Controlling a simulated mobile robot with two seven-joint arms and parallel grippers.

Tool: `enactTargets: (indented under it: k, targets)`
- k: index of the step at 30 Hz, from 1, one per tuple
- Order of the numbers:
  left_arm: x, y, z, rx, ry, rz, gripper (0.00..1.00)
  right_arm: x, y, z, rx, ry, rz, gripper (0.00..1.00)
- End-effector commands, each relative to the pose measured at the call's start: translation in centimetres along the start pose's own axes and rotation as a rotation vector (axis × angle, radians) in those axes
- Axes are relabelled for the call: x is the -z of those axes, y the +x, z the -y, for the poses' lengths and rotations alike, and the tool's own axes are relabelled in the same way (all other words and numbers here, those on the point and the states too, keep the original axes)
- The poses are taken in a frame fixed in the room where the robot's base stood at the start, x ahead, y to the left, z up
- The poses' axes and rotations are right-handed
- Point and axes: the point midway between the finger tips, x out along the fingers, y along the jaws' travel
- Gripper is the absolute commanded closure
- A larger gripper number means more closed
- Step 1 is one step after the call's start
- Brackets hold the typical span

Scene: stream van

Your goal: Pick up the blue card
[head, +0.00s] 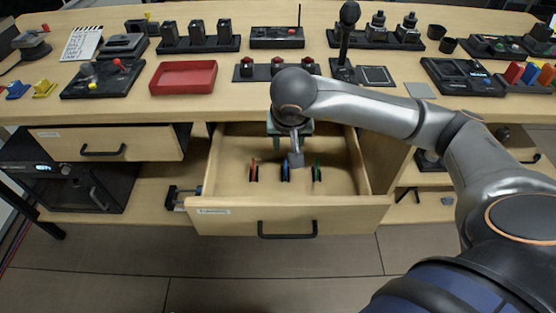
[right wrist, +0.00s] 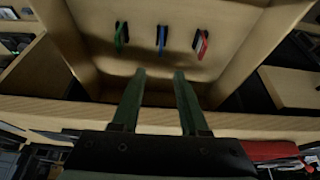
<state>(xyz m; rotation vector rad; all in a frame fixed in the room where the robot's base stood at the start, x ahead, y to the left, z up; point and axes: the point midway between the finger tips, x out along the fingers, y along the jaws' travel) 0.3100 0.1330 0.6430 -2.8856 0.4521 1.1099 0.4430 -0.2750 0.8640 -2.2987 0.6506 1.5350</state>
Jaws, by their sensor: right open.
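The blue card (head: 286,173) stands on edge in a dark holder inside the open drawer (head: 222,222), between a red card (head: 253,172) and a green card (head: 317,173). In the right wrist view the blue card (right wrist: 161,38) is in the middle, with green (right wrist: 121,36) on its left and red (right wrist: 201,44) on its right. My right gripper (head: 295,158) hangs over the back part of the drawer. In the right wrist view its fingers (right wrist: 160,73) are apart and empty, with the blue card beyond the gap. My left gripper is not in view.
The drawer's side walls and front rim surround the cards. The worktop above holds a red tray (head: 184,78), a panel with red buttons (head: 276,70) and a microphone on a stand (head: 346,40). Floor in front is clear.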

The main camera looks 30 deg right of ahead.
Motion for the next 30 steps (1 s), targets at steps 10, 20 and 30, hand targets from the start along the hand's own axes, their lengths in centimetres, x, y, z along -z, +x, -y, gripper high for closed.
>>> enactTargets:
  k: [10,20,30]
  targets:
    - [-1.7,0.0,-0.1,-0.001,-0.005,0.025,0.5,-0.2,6.0,0.0,-0.001,0.001,0.004,0.56]
    - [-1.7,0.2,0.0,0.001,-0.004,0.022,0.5,-0.6,9.3,0.2,-0.001,0.0,0.006,0.56]
    - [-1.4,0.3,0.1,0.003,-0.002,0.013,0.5,-0.5,12.0,0.3,0.001,0.0,0.002,0.56]
